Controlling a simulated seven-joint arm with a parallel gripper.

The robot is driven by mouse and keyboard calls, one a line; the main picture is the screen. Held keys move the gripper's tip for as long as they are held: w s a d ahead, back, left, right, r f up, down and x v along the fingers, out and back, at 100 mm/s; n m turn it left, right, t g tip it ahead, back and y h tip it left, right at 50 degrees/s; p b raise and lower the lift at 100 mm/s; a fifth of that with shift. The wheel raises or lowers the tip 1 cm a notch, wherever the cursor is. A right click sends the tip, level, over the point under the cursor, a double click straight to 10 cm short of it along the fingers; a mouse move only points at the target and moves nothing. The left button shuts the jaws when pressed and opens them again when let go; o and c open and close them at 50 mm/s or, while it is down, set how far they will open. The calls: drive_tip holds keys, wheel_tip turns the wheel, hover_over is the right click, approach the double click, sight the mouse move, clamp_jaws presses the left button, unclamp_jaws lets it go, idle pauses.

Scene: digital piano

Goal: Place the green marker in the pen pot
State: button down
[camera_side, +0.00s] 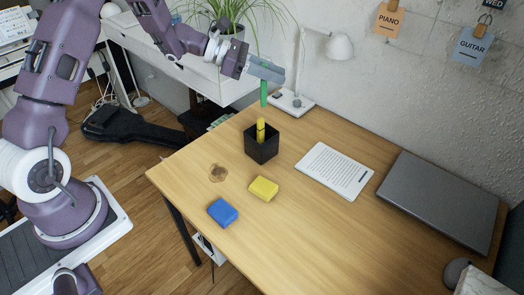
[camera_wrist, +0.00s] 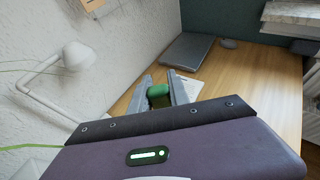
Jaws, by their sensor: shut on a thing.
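My gripper (camera_side: 265,72) is shut on the green marker (camera_side: 264,95), which hangs upright below the fingers. In the wrist view the gripper (camera_wrist: 158,92) has the marker's green end (camera_wrist: 158,97) between its two fingers. The black square pen pot (camera_side: 260,148) stands on the wooden table, with a yellow marker (camera_side: 261,130) upright inside it. In the side view the green marker appears above and behind the pot, apart from it.
A yellow sponge (camera_side: 263,189), a blue sponge (camera_side: 222,212) and a brown stain (camera_side: 218,173) lie in front of the pot. An e-reader (camera_side: 334,170) and a grey laptop (camera_side: 438,199) lie to the right. A white lamp (camera_side: 340,46) stands behind.

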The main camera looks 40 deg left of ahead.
wheel_tip(320, 180, down, 18)
drive_tip(key=shift+w+a+r, duration=0.15)
drive_tip(key=shift+f, duration=0.6)
drive_tip(key=c, duration=1.2)
unclamp_jaws()
drive_tip(key=shift+c, duration=0.2)
